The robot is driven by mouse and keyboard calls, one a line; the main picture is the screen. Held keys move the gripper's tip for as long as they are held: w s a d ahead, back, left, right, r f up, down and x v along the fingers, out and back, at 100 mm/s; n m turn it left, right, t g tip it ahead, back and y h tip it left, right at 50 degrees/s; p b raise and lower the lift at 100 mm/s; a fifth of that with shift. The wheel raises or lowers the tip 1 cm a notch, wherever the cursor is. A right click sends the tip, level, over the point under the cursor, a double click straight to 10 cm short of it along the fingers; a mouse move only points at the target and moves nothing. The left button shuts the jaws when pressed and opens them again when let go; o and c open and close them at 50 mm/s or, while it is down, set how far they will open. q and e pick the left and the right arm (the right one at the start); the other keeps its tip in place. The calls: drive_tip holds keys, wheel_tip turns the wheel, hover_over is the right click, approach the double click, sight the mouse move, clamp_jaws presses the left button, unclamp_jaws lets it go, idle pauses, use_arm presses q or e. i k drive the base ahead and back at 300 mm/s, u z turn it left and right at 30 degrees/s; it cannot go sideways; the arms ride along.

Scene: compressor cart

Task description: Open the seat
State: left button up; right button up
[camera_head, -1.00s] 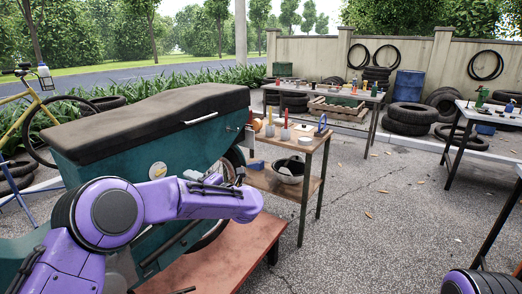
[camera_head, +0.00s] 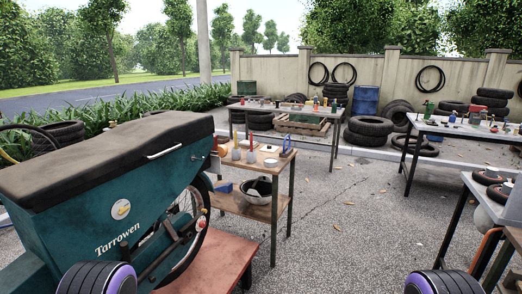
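The black seat (camera_head: 110,152) lies flat and closed on top of the teal body (camera_head: 75,235) marked "Tarrowen", at the left of the head view. A pale bar-shaped handle (camera_head: 167,152) is on the seat's right side, near its edge. A round pale disc with a yellowish centre (camera_head: 121,209) is on the teal side panel below the seat. Purple-and-black parts of my arms show at the bottom edge, on the left and right. Neither gripper is in the picture.
A wooden side table (camera_head: 262,163) with cups, tools and a bowl (camera_head: 258,190) stands right of the teal body. A red platform (camera_head: 215,262) is below it. Workbenches and tyres (camera_head: 368,130) stand farther back.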

sight(41, 183)
drive_tip(key=z, duration=0.5)
drive_tip(key=k, duration=0.6)
drive_tip(key=z, duration=0.65)
drive_tip(key=i, duration=0.6)
drive_tip(key=u, duration=0.9)
drive_tip(key=i, duration=0.65)
drive_tip(key=u, duration=0.75)
